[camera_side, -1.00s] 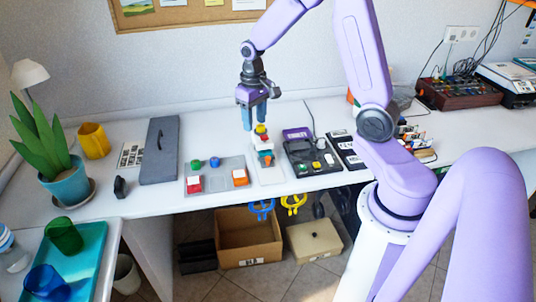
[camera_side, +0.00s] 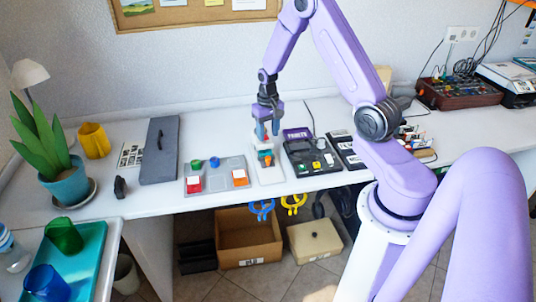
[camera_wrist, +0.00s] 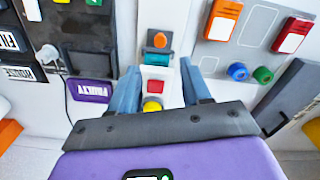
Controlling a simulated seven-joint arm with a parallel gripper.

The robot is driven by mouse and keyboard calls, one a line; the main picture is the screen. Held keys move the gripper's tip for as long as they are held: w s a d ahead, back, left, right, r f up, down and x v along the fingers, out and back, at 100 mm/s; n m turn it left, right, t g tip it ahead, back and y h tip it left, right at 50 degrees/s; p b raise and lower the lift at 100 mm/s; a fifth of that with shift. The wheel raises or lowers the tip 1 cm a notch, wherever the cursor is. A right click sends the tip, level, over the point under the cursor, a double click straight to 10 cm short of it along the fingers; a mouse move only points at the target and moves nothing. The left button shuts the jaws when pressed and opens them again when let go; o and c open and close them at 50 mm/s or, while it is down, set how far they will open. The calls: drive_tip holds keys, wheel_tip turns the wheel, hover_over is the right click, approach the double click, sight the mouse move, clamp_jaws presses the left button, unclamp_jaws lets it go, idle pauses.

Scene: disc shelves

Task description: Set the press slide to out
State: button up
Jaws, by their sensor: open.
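A narrow white panel (camera_side: 268,175) lies on the bench under my gripper. It carries a teal block with an orange knob (camera_wrist: 158,40), a red button (camera_wrist: 155,86) on a white plate and a yellow knob (camera_wrist: 152,105). The orange knob on teal also shows in the side view (camera_side: 266,159). No label names the press slide, so I cannot tell for sure which part it is. My gripper (camera_side: 268,136) is open and empty. In the wrist view its two blue fingers (camera_wrist: 160,66) stand either side of the red button, with the teal block beyond the tips.
A grey panel (camera_side: 215,164) with red and orange switches and blue and green knobs lies to the left. A dark grey slab (camera_side: 159,155) with a handle lies farther left.

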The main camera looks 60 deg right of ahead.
sight(268, 157)
wheel_tip(268, 157, down, 10)
drive_tip(key=shift+r, duration=0.1)
idle(0.4)
drive_tip(key=shift+c, duration=0.3)
clamp_jaws()
